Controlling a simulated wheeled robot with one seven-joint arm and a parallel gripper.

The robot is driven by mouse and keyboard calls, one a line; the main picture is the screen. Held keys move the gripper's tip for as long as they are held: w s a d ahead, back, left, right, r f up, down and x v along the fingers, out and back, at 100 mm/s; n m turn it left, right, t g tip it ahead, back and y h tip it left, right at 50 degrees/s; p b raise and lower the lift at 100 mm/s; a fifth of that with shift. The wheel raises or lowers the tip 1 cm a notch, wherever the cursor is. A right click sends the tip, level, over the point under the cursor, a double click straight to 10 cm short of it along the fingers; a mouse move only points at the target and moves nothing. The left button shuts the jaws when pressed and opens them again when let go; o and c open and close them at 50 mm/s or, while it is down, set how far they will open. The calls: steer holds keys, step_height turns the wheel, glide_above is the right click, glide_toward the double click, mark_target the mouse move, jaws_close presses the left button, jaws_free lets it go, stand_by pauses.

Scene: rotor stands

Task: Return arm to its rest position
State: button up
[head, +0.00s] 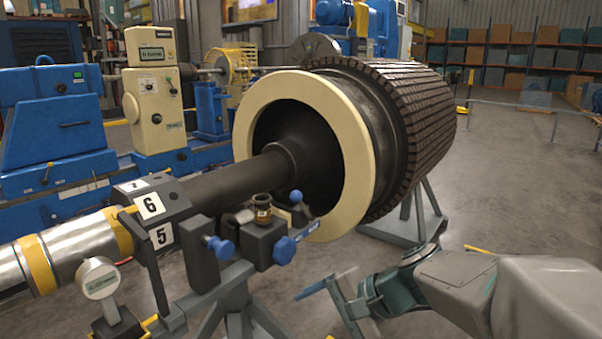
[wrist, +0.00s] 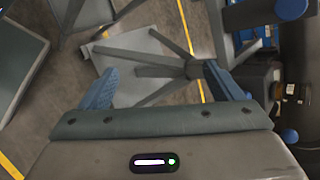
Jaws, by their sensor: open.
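My gripper (wrist: 165,88) shows in the wrist view with its two blue fingers spread wide apart and nothing between them. In the head view my arm comes in from the lower right, and my gripper (head: 325,288) is low, to the right of the rotor stand's front post. The large rotor (head: 410,125) with its cream end ring (head: 357,165) lies across the stand above and behind the gripper. The gripper appears apart from the rotor, but its exact distance from the stand cannot be told.
The rotor shaft (head: 235,183) rests by a block marked 5 and 6. A blue-knobbed fixture (head: 262,240) and a dial gauge (head: 99,280) stand near it. Grey stand legs (wrist: 150,62) spread below my gripper. Open floor (head: 510,190) lies to the right.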

steer(key=s+d+r+n+h+p, duration=0.8)
steer(key=s+d+r+h+p, duration=0.1)
steer(key=d+p, duration=0.2)
steer(key=shift+s+d+r+n+p, duration=0.15)
steer(key=shift+s+n+p, duration=0.1)
steer(key=shift+n+p, duration=0.2)
stand_by(1.6)
